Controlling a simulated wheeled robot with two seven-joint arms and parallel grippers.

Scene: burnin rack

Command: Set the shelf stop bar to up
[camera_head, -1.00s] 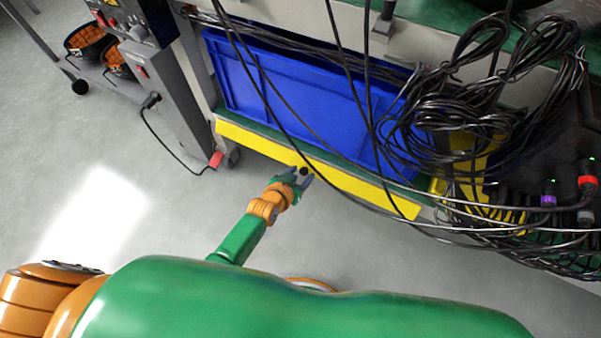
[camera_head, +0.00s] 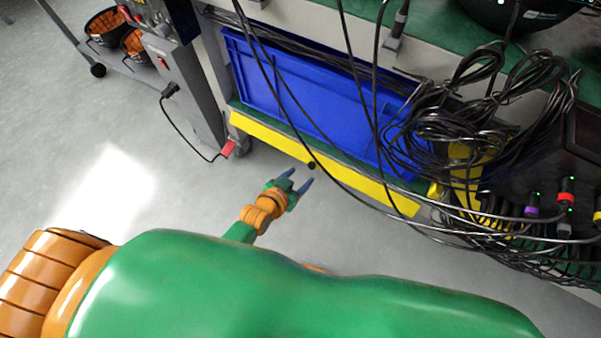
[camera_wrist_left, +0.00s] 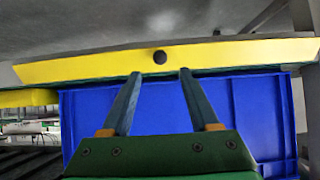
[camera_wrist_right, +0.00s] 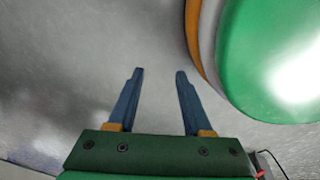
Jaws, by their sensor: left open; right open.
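The yellow shelf stop bar (camera_head: 350,177) runs along the front edge of the shelf, outside the green edge strip and the blue bin (camera_head: 310,95). A round black knob (camera_head: 311,165) sits on the bar near its middle. My left gripper (camera_head: 299,176) is open and empty, its fingers pointing at the knob with a small gap. In the left wrist view, the knob (camera_wrist_left: 160,57) lies between and just beyond the open fingertips (camera_wrist_left: 161,73), on the yellow bar (camera_wrist_left: 90,65). My right gripper (camera_wrist_right: 160,72) is open and empty over bare floor; the head view does not show it.
Black cables (camera_head: 440,125) hang in front of the bin and pile up at the right. A grey cabinet (camera_head: 188,85) with a plugged lead stands at the left. The floor (camera_head: 150,150) before the rack is clear.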

